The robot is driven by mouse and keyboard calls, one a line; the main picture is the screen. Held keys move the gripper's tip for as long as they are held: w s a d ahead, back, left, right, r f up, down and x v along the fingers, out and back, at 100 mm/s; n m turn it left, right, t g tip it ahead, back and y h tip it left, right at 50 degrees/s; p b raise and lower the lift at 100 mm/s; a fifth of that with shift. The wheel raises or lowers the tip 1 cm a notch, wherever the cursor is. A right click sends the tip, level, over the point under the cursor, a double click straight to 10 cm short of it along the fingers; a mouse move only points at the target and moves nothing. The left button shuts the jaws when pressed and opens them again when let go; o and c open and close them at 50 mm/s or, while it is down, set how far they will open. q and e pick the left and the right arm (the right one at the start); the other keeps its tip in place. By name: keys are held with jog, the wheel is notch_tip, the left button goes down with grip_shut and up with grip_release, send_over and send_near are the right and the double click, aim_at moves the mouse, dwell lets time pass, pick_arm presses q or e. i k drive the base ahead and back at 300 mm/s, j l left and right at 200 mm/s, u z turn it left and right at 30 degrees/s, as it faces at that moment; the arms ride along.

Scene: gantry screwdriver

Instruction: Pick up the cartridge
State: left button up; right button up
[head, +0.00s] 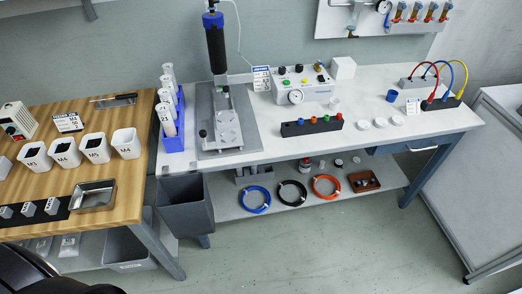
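Several white, tube-like cartridges stand in a blue rack (179,127) at the left end of the white bench in the head view. The front one, a cartridge (166,120), bears a dark printed label. Another cartridge (168,75) stands at the back of the rack. They lean slightly in the picture and their lower parts are hidden by the rack. Neither of my grippers shows. Only dark parts, which seem to be mine, show at the bottom left corner, far from the rack.
A gantry stand (226,118) with a black and blue screwdriver (215,43) stands close right of the rack. Left is a wooden table (120,185) with white bins (96,147) and a metal tray (93,195). A grey waste bin (186,208) is below the rack. Floor in front is clear.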

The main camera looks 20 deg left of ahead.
aim_at(239, 171)
jog(key=u, duration=1.1)
jog(key=i+l+u, duration=0.15)
jog(key=u, duration=0.3)
jog(key=i+l+u, duration=0.1)
jog(key=l+u, duration=0.3)
jog(key=i+l+u, duration=0.1)
jog(key=l+u, duration=0.15)
jog(key=u, duration=0.2)
